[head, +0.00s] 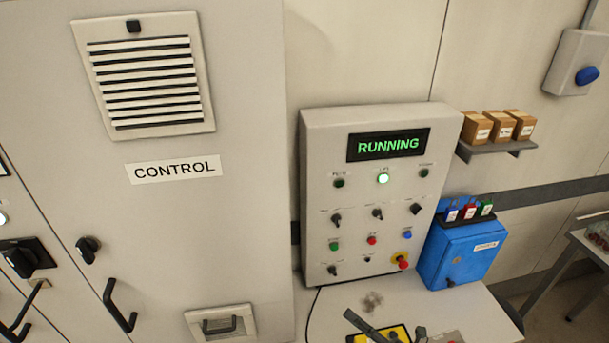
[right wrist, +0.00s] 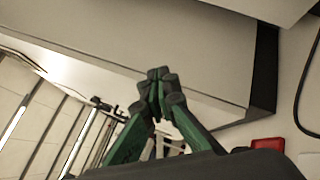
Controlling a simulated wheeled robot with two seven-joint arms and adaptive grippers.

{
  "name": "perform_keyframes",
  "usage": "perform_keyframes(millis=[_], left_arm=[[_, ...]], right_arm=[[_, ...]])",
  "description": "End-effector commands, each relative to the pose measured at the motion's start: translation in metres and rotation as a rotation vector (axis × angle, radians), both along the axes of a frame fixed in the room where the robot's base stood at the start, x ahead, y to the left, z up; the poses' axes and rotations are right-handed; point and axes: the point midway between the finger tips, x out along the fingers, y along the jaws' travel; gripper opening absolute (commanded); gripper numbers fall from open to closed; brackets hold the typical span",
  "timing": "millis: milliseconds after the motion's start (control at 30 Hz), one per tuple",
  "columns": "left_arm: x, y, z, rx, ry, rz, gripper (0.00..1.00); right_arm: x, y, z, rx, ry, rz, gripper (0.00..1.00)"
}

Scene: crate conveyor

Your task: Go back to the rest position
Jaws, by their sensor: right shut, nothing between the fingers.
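My right gripper (right wrist: 160,76) shows in the right wrist view, its green fingers with dark tips brought together and nothing between them. Behind the fingertips is the underside edge of a large pale box-like body. In the head view only small dark parts show at the bottom edge, and I cannot clearly make out the gripper there. My left gripper is not in view. The control panel (head: 318,240) stands upright on a pale table, with its green display (head: 388,145) reading RUNNING and one lamp (head: 383,178) lit.
A blue box (head: 462,258) with colored tags stands right of the panel. A wall shelf (head: 497,149) holds three small cartons. A grey CONTROL cabinet (head: 230,215) fills the left. A yellow and black item (head: 401,331) lies at the table's front. The table (head: 470,315) is clear at right.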

Motion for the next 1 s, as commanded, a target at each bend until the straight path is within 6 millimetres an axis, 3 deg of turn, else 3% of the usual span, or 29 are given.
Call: perform_keyframes(millis=[367, 567, 667, 767, 900, 1000], left_arm=[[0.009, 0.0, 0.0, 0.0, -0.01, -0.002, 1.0], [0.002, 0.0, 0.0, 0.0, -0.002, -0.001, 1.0], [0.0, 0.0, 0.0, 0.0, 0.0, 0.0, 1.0], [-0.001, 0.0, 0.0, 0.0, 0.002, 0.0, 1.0], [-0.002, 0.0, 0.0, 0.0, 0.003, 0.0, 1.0], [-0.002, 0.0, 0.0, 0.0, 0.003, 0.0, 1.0]], right_arm=[[0.026, -0.056, 0.004, 0.208, 0.177, -0.226, 0.0], [0.038, -0.109, -0.01, 0.399, 0.352, -0.414, 0.0], [0.038, -0.147, -0.03, 0.539, 0.486, -0.544, 0.0], [0.025, -0.192, -0.066, 0.715, 0.664, -0.709, 0.0], [-0.016, -0.239, -0.13, 0.957, 0.933, -0.941, 0.0], [-0.061, -0.257, -0.178, 1.112, 1.129, -1.102, 0.0]])
